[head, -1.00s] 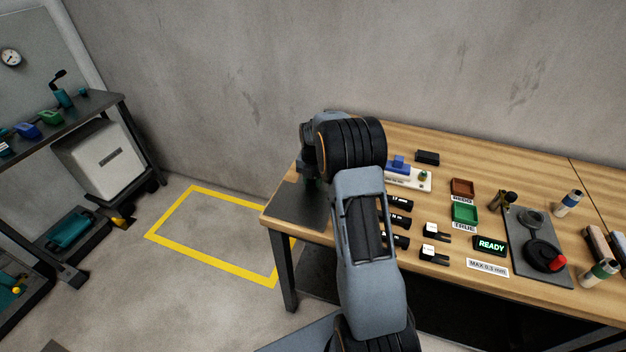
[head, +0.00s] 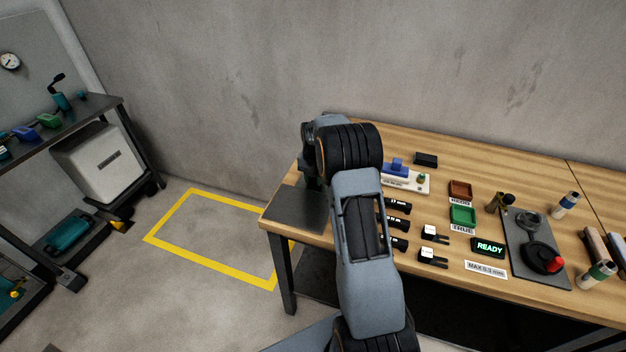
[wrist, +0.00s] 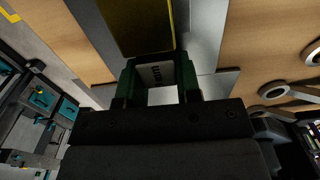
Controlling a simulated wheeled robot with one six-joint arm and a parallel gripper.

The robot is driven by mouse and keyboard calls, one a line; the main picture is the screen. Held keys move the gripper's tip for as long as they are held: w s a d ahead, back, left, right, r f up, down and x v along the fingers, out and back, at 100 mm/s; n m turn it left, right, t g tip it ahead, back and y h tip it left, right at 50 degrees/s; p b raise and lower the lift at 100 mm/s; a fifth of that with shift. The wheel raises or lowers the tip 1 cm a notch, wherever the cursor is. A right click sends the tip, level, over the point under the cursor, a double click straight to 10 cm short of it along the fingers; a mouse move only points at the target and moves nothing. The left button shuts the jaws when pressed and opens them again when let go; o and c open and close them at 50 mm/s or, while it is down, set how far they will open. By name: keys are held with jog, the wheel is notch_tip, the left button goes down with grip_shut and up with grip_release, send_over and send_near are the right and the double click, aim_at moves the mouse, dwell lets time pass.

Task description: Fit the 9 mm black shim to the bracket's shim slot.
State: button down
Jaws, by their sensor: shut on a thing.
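In the wrist view my gripper (wrist: 157,85) is shut on a small piece with a white label (wrist: 155,73). The label reads "mm" upside down; its number is not readable. Dark green fingertips stand on either side of the piece. A grey metal part with a dark brownish recess and a yellow line (wrist: 173,22) lies just beyond the piece; I cannot tell whether this is the bracket or whether they touch. Several black labelled shims (head: 398,207) lie on the bench just right of my arm.
A dark plate (head: 298,208) covers the bench's left corner. Right of my arm are a white base with a blue block (head: 397,168), a black block (head: 426,159), a red tray (head: 460,189), a green tray (head: 462,215), a READY display (head: 489,247) and a gauge plate (head: 520,225).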

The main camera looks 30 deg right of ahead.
jog(key=shift+w+d, duration=0.25)
jog(key=shift+d, duration=0.05)
jog(key=c, duration=0.7)
grip_release()
jog(key=shift+c, duration=0.2)
notch_tip(320, 180, up, 14)
jog(key=shift+b, duration=0.3)
jog(key=shift+f, duration=0.1)
